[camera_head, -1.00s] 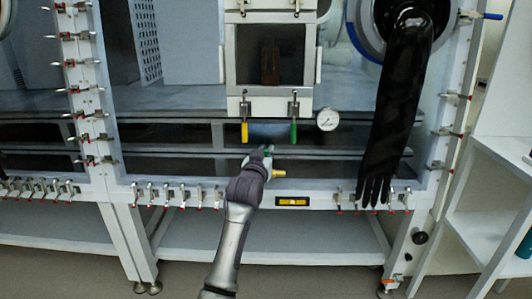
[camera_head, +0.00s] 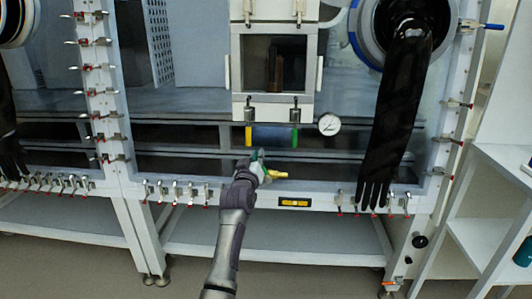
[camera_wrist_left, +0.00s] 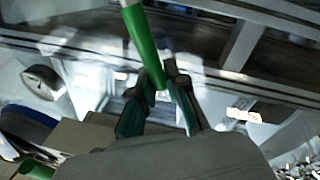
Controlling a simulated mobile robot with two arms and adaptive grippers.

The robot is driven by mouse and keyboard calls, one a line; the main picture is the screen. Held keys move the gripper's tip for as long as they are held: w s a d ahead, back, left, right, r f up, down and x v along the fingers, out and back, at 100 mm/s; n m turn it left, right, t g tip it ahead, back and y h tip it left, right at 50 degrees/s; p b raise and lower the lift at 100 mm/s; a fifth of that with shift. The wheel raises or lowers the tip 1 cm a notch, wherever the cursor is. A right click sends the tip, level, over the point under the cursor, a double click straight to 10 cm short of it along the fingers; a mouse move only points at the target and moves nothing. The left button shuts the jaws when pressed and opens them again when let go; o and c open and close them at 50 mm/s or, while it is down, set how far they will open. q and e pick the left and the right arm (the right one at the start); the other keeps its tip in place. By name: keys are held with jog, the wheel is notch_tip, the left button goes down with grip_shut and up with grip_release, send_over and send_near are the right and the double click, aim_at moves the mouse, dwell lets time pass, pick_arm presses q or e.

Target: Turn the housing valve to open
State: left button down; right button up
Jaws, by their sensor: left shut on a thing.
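The housing valve (camera_head: 280,174) sits low on the front of the glovebox, below the small central chamber, with a brass-coloured fitting pointing right. My left gripper (camera_head: 258,156) is at the valve, reaching up from below. In the left wrist view the green-padded fingers of my left gripper (camera_wrist_left: 158,97) are shut on a green lever (camera_wrist_left: 140,40), which runs up out of that picture. In the head view the lever is mostly hidden by the gripper. My right gripper is not in view.
A yellow handle (camera_head: 249,136) and a green handle (camera_head: 295,137) hang above the valve, with a round gauge (camera_head: 329,124) to their right. A long black glove (camera_head: 395,120) hangs further right. Small clamps line the lower frame. A yellow level (camera_head: 294,202) sits below right.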

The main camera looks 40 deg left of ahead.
pick_arm(q)
jog(key=s+a+f+n+g+y+p, duration=0.2)
jog(key=f+n, duration=0.6)
jog(key=n, duration=0.7)
jog(key=shift+s+a+n+y, duration=0.4)
jog(key=shift+s+a+y, duration=0.3)
jog(key=shift+a+y, duration=0.3)
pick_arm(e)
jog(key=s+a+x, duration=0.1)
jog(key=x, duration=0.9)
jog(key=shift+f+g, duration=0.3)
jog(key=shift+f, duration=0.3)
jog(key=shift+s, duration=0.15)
pick_arm(q)
jog(key=shift+f, duration=0.1)
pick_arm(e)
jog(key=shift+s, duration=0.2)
pick_arm(q)
jog(key=c, duration=1.2)
grip_release()
jog(key=shift+o, duration=0.2)
notch_tip(320, 180, up, 10)
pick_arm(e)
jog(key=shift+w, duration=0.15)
